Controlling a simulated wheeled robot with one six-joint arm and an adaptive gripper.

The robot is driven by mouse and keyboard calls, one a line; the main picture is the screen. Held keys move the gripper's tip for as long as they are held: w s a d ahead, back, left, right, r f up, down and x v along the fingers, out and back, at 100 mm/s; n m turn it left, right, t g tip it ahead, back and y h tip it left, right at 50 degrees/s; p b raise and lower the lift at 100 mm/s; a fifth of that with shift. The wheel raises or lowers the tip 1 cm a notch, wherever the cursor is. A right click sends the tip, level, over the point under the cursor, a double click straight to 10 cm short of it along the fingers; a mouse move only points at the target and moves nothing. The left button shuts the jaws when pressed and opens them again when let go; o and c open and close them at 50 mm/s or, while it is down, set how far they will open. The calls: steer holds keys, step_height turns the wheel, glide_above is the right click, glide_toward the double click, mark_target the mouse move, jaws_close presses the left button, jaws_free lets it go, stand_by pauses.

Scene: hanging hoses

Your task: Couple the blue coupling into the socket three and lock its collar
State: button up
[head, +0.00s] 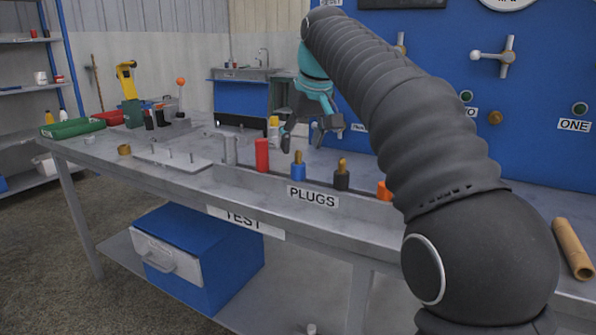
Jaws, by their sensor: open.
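The blue coupling (298,172), with a brass-coloured tip, stands upright in the rack marked PLUGS at the front of the bench. My gripper (302,141) is open, its fingers pointing down. In this view it appears just above the blue coupling, apart from it and with nothing between the fingers; the depth gap is hard to judge. Socket three is not clearly visible on the blue panel (540,70). Part of a white label (358,127) shows beside my arm, too small to read. My arm hides the panel there. No collar on socket three shows.
The rack also holds a red plug (262,155), a black plug (341,178) and an orange plug (384,191), close to the blue one. Socket one (580,108) is at right. A T-shaped handle (497,57) sticks out of the panel. A tan tube (573,249) lies at the bench's right.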

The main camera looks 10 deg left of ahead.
mark_target(299, 155)
steer(key=x, duration=0.5)
steer(key=shift+s+f, duration=0.1)
steer(key=shift+s, duration=0.3)
steer(key=shift+w+a+f, duration=0.1)
steer(key=shift+w+f, duration=0.15)
steer(key=shift+f, duration=0.4)
jaws_close()
